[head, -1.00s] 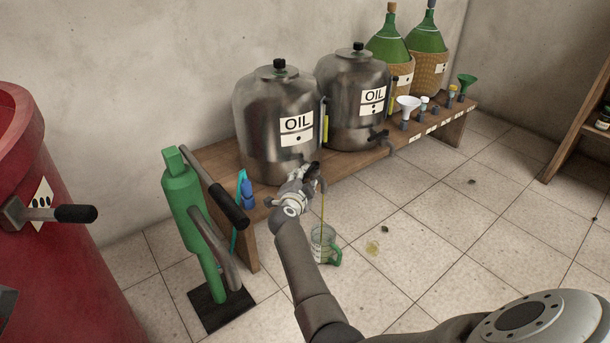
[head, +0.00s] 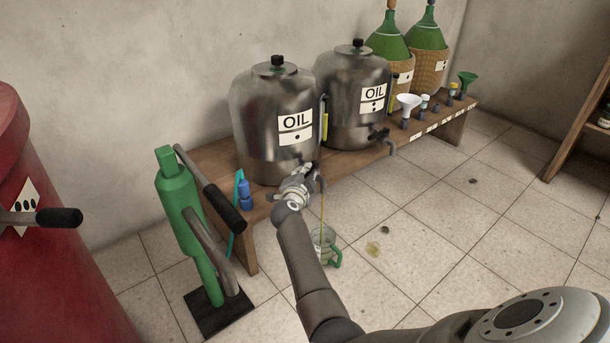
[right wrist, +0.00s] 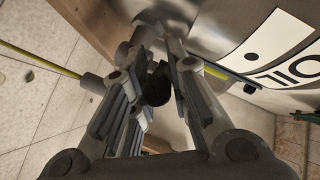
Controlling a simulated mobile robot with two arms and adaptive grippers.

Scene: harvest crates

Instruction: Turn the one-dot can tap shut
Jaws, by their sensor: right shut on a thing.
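The one-dot can (head: 262,110) is a steel OIL can on the wooden bench, at the left of its two-dot twin. My right gripper (head: 303,178) is at its tap, low on the can's front. In the right wrist view my right gripper (right wrist: 157,72) is shut on the black tap handle (right wrist: 157,88), which shows between the fingers. A thin yellow oil stream (head: 322,208) runs from the spout down to a glass jug (head: 318,243) with a green handle on the floor. The stream also shows in the right wrist view (right wrist: 38,58). My left gripper is out of view.
The two-dot can (head: 345,85) stands to the right with its own tap. Green demijohns (head: 388,42) and small funnels line the bench (head: 405,148). A green hand pump (head: 178,200) and a red drum (head: 50,265) stand at the left. Open floor lies right.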

